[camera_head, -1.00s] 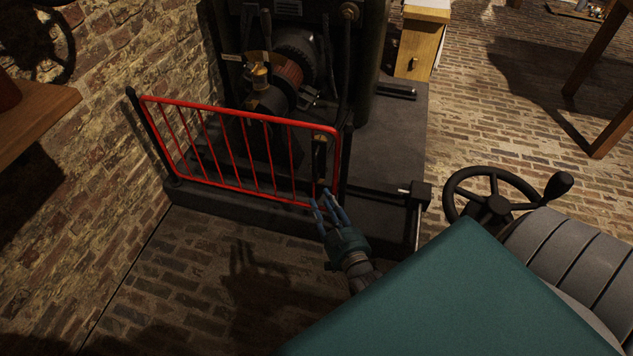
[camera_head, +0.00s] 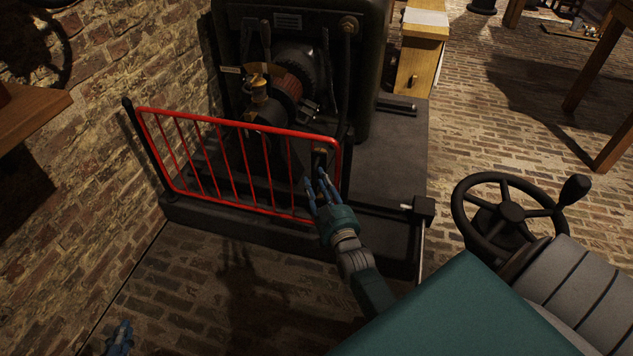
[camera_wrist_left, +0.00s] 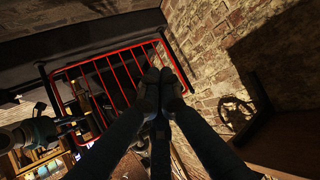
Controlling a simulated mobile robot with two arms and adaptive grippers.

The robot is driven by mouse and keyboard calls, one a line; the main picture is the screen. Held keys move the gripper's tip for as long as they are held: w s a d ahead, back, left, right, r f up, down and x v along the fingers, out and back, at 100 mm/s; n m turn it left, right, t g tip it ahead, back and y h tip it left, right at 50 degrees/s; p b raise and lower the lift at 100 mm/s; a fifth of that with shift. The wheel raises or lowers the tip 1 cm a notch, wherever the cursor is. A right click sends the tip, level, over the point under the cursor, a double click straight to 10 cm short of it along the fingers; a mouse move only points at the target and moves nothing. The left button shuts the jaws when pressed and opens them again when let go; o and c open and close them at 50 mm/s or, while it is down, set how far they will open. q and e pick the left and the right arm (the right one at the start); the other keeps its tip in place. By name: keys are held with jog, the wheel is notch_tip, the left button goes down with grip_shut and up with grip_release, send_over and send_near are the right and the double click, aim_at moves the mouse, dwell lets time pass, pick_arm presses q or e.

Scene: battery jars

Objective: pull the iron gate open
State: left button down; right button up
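The iron gate (camera_head: 240,126) has a red frame with thin upright bars and hangs from a dark post at the wall. It stands across the machine's front and looks closed. A dark latch or handle (camera_head: 319,158) sits at its right end. My right gripper (camera_head: 319,184) is just below this latch, fingers spread; contact cannot be told. My left gripper (camera_head: 120,328) is low at the left, apart from the gate. In the left wrist view its fingertips (camera_wrist_left: 161,79) are together with nothing visible between them, and the gate (camera_wrist_left: 108,62) shows beyond.
A dark machine (camera_head: 300,60) stands on a low plinth (camera_head: 390,165) behind the gate. A brick wall (camera_head: 100,75) and wooden shelf (camera_head: 30,115) are at the left. A black handwheel (camera_head: 508,210) is at the right. The brick floor (camera_head: 200,300) before the gate is clear.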

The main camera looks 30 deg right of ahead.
pick_arm(q)
jog(key=shift+w+d+r+t, duration=0.3)
jog(key=shift+w+r+t, duration=0.3)
jog(key=shift+r, duration=0.3)
pick_arm(e)
jog(key=shift+w+d, duration=0.2)
jog(key=shift+w, duration=0.45)
grip_shut()
jog(key=shift+a, duration=0.1)
